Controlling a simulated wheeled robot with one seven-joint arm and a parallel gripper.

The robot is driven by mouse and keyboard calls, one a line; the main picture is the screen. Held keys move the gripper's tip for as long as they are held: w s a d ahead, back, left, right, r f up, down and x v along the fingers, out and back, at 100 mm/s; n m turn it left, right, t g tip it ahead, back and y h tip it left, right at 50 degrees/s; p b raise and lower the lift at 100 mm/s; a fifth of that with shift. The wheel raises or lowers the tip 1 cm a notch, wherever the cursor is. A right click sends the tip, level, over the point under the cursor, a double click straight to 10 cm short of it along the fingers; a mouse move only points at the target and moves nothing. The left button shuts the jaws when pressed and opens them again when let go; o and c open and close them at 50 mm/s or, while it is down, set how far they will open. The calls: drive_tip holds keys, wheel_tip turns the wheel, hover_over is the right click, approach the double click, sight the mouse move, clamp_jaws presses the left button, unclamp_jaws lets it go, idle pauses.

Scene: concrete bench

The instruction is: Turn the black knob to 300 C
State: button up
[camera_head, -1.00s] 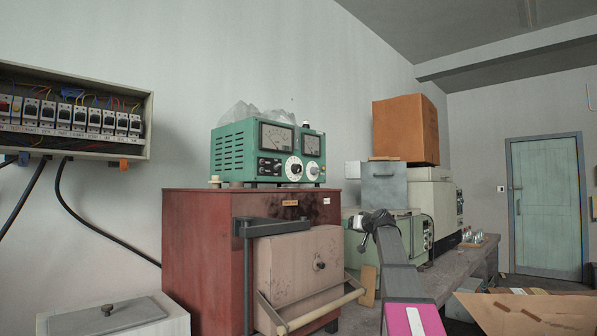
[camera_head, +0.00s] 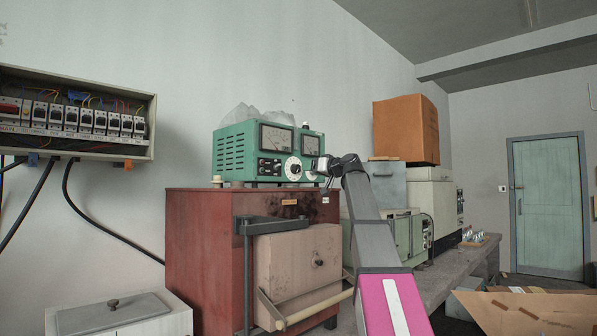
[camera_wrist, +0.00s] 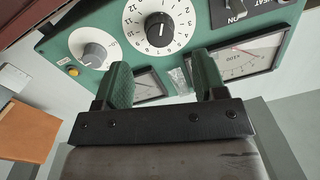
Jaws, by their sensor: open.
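The black knob (camera_wrist: 159,28) sits in a white numbered dial on the green instrument (camera_head: 237,151). In the head view the dial and its black knob (camera_head: 293,169) are on the instrument's front, below the meters. A white mark shows on the knob, but I cannot tell what value it points to. My gripper (camera_wrist: 163,76) is open and empty, its green ribbed fingers apart. In the wrist view the knob is beyond the fingertips, not between them. In the head view my gripper (camera_head: 326,168) is right of the dial, overlapping the instrument's right end.
A grey knob (camera_wrist: 95,54) on a pale dial is beside the black knob. Black switches (camera_wrist: 234,12) and meters (camera_wrist: 249,58) are close by. The instrument stands on a red cabinet (camera_head: 205,240). A breaker box (camera_head: 80,112) hangs at left.

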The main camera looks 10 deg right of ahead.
sight(298, 169)
drive_tip(key=x, duration=0.7)
drive_tip(key=shift+w, duration=0.15)
drive_tip(key=c, duration=0.9)
